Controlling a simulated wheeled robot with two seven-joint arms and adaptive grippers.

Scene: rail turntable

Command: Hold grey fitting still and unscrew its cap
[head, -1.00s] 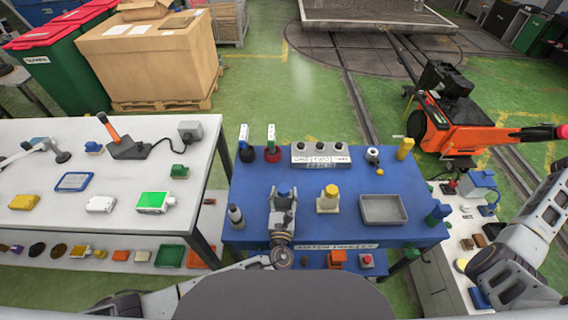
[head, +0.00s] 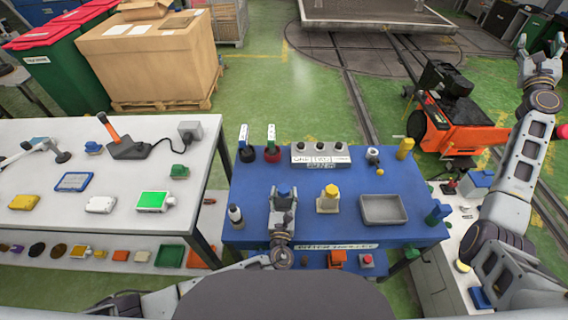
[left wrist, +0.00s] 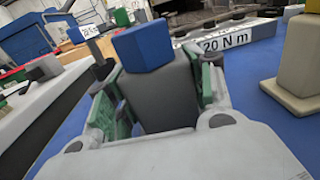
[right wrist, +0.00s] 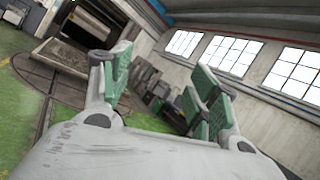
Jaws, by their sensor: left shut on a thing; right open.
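The grey fitting (left wrist: 160,95) with its blue cap (left wrist: 145,46) stands upright on the blue table (head: 300,225), left of the middle. In the head view the blue cap (head: 284,191) shows just beyond my left gripper (head: 283,200). My left gripper is shut on the grey fitting, its green pads on either side of the body, below the cap. The cap sits on top of the fitting, with its sides free. My right gripper (head: 540,68) is open and empty, raised high at the far right, away from the table. In the right wrist view only the hall shows between its fingers (right wrist: 155,95).
A beige fitting with a yellow cap (head: 329,197) stands right of the grey one. A grey tray (head: 383,222) lies at the right of the table. A torque block (head: 320,154) and several small items line the back edge. A white table (head: 60,215) stands at the left.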

